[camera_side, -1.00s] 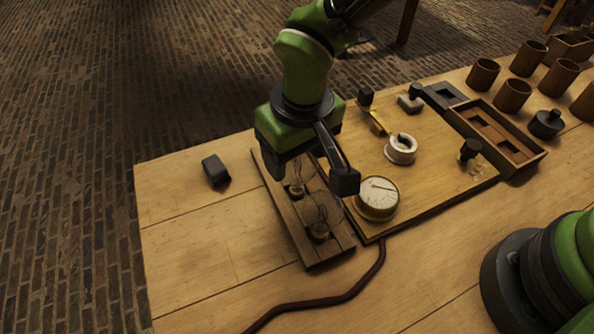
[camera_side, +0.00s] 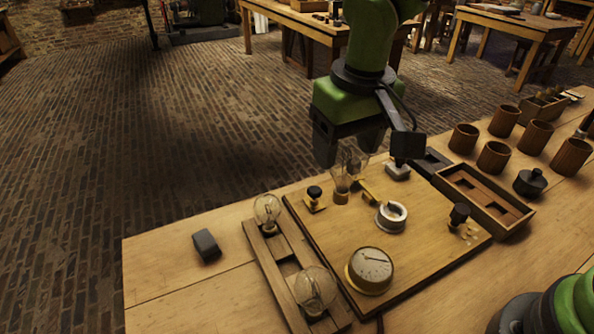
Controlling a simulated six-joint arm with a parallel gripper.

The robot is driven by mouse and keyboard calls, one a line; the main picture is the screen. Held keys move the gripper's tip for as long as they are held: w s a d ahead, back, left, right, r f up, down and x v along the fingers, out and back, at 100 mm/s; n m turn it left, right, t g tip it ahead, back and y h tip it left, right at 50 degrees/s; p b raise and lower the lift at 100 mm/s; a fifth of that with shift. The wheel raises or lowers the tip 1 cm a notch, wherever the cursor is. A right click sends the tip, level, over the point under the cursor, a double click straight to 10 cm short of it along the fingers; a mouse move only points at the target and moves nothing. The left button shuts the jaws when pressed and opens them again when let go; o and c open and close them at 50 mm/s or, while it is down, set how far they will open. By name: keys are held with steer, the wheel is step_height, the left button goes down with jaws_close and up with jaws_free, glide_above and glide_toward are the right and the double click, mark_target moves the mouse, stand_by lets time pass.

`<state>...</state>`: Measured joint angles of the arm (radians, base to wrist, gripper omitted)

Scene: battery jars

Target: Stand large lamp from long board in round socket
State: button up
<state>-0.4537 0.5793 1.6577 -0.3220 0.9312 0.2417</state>
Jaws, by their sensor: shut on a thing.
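The long board (camera_side: 262,262) lies left of the wide panel. A clear lamp (camera_side: 267,212) stands at its far end and a bigger-looking one (camera_side: 315,290) at its near end, with an empty recess between them. My gripper (camera_side: 348,153) is over the panel's far edge, shut on a clear glass lamp (camera_side: 342,179). The lamp hangs below the jaws, its brass-coloured base downward; I cannot tell how high it is. A white ring, seemingly the round socket (camera_side: 391,217), is on the panel, right and nearer than the lamp.
The panel (camera_side: 335,235) also carries a round gauge (camera_side: 370,270), a brass strip, and black knobs (camera_side: 315,192) (camera_side: 459,214). A wooden tray (camera_side: 485,200) and several brown cups (camera_side: 494,157) stand at right. A dark block (camera_side: 206,245) lies at left; bare table surrounds it.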

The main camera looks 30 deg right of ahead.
steer(key=s+d+m, duration=0.2)
steer(key=d+m, duration=0.1)
steer(key=d, duration=0.8)
step_height(320, 180, down, 6)
steer(key=shift+a+f, duration=0.15)
steer(key=shift+f, duration=0.55)
stand_by(0.9)
steer(key=o, duration=0.7)
steer(key=shift+o, duration=0.2)
step_height(320, 180, up, 11)
steer(key=s, duration=0.1)
steer(key=shift+s+a, duration=0.15)
